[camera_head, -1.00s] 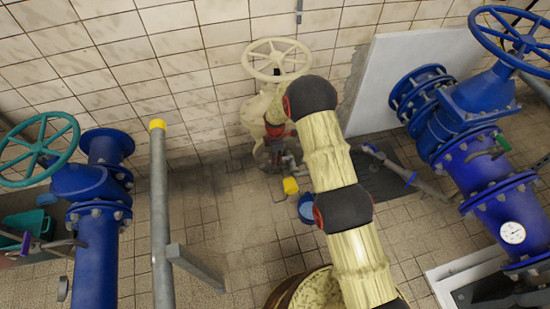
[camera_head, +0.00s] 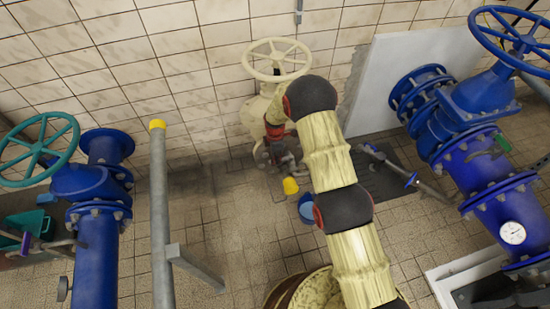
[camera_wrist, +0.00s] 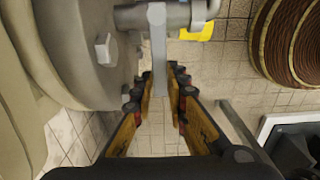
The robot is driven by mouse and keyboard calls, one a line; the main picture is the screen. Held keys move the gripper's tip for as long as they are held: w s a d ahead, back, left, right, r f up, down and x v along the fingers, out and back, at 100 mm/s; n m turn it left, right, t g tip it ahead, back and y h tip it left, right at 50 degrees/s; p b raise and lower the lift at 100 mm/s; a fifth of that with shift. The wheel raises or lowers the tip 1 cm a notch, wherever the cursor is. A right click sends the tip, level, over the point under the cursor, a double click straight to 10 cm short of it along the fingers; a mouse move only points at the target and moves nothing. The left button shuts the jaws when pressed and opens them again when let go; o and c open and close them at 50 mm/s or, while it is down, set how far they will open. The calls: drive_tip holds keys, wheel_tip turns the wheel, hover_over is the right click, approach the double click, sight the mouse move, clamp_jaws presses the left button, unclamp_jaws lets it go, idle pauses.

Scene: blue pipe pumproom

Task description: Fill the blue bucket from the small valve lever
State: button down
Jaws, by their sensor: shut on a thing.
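The small valve lever (camera_wrist: 158,50) is a grey bar in the wrist view, hanging from a short pipe beside a large cream flange. My gripper (camera_wrist: 163,90) has its orange-and-black fingers on either side of the lever's lower end and is shut on it. The blue bucket (camera_head: 307,208) stands on the floor in the head view, below and right of the yellow spout piece (camera_head: 290,186), partly hidden by my arm. The yellow piece also shows in the wrist view (camera_wrist: 197,32). I cannot tell whether water is flowing or how full the bucket is.
A cream valve with a handwheel (camera_head: 277,60) stands against the tiled wall. Blue pipes stand left (camera_head: 95,250) and right (camera_head: 495,190). A grey rail post (camera_head: 160,210) rises left of centre. A round brown barrel (camera_wrist: 290,40) is close by at right in the wrist view.

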drive_tip(key=shift+s+d+r+n+p, duration=0.15)
drive_tip(key=shift+s+n+p, duration=0.25)
drive_tip(key=shift+n, duration=0.3)
drive_tip(key=shift+s+d+n, duration=0.25)
drive_tip(key=shift+s+n, duration=0.25)
drive_tip(key=shift+n, duration=0.3)
drive_tip(key=c, duration=1.8)
unclamp_jaws()
drive_tip(key=shift+o, duration=0.2)
wheel_tip(320, 180, up, 12)
